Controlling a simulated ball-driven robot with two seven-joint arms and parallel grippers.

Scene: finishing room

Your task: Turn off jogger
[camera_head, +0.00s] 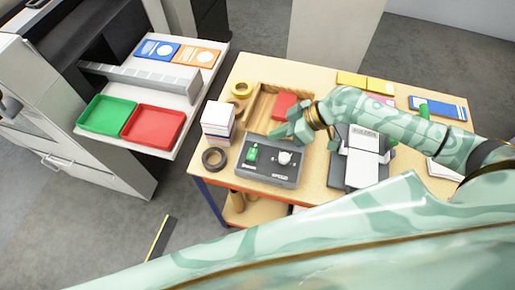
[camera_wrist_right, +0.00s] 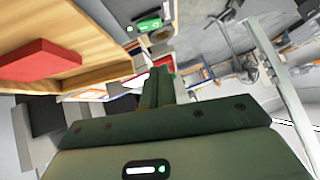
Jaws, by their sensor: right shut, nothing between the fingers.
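The grey control box (camera_head: 268,166) sits at the table's near left corner. It has a green rocker switch (camera_head: 252,154) on its left and a pale knob (camera_head: 285,158) on its right. The jogger (camera_head: 347,177), dark grey with a stack of white paper on it, stands to the right of the box. My right gripper (camera_head: 280,134) is shut and empty, above the far edge of the box and apart from the switch. In the right wrist view, its fingers (camera_wrist_right: 158,84) are together, with the green switch (camera_wrist_right: 149,24) beyond them. My left gripper is not in view.
A wooden tray (camera_head: 258,104) with a red block (camera_head: 285,104) lies behind the box. A white paper stack (camera_head: 217,121) and a dark tape roll (camera_head: 214,159) stand left of it. Green (camera_head: 106,115) and red (camera_head: 152,125) trays sit on the machine shelf.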

